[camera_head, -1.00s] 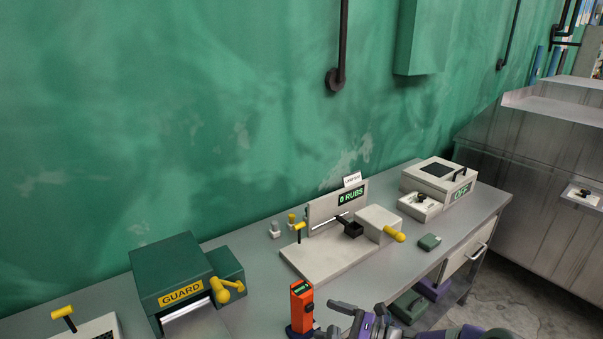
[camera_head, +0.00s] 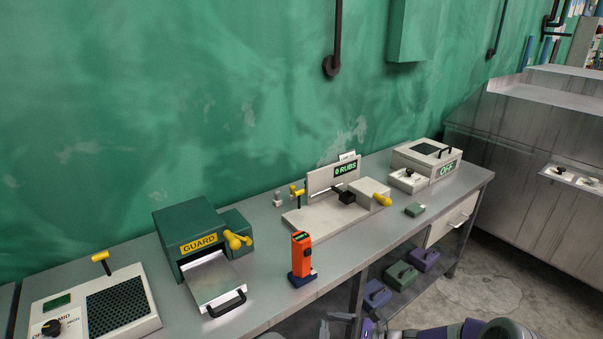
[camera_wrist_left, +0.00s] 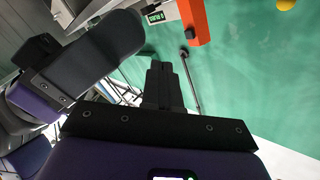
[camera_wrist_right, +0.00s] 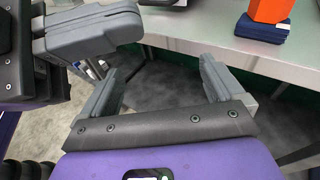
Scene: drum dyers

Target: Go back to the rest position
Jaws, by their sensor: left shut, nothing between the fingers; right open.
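My left gripper (camera_wrist_left: 160,68) is shut and empty in the left wrist view, with its fingers together. The orange device (camera_wrist_left: 194,22) shows beyond them, apart from the fingers. My right gripper (camera_wrist_right: 161,67) is open and empty in the right wrist view. Its fingers point toward the space under the bench edge, with grey floor behind. Grey and purple parts of my arms show at the bottom edge of the head view, mostly cut off. Neither gripper touches anything on the bench.
The grey bench (camera_head: 262,293) carries a panel with a black grid (camera_head: 118,307), a green GUARD machine (camera_head: 190,235), the orange device (camera_head: 301,254), a rub tester (camera_head: 325,215) and a white OFF box (camera_head: 427,160). Coloured boxes (camera_head: 400,275) sit below. A metal unit (camera_head: 530,135) stands right.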

